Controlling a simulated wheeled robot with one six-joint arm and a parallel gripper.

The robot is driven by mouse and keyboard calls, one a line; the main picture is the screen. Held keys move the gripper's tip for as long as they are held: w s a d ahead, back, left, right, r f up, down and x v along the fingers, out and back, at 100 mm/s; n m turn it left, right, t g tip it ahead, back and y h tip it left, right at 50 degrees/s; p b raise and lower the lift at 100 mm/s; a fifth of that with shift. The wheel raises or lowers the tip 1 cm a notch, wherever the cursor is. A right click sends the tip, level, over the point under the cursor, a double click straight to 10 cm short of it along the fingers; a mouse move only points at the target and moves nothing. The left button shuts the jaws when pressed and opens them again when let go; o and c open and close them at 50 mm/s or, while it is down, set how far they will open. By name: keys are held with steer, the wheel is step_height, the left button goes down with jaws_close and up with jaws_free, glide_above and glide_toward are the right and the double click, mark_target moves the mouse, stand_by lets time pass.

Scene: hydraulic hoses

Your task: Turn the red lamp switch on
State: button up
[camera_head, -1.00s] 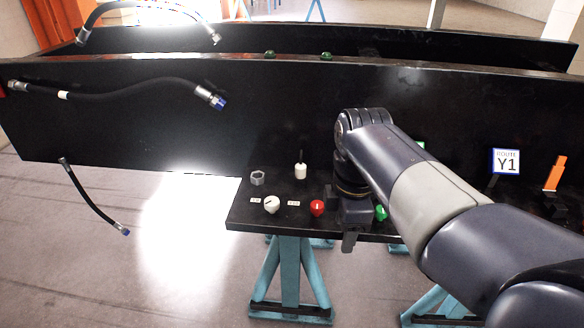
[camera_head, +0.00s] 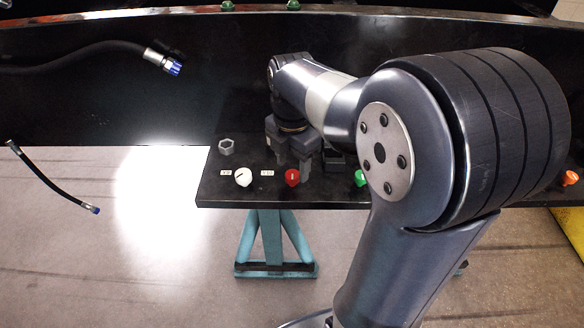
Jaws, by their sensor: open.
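The red lamp switch (camera_head: 292,177) is a small red knob with a pale mark on top, on the front edge of the black table (camera_head: 330,195). My gripper (camera_head: 292,172) points down with its two fingers apart, just behind and beside the red knob. One finger overlaps the knob's right side in the picture; I cannot tell whether it touches. The space between the fingers looks empty. My forearm and a large joint cover much of the table to the right.
A white knob (camera_head: 243,177) stands to the left of the red one, a green knob (camera_head: 360,178) to the right, an orange knob (camera_head: 569,178) at far right. A grey hex nut (camera_head: 226,146) lies behind.

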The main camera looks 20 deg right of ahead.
mark_target(292, 177)
steer(key=shift+f, duration=1.1)
steer(key=c, duration=1)
steer(key=shift+o, duration=0.2)
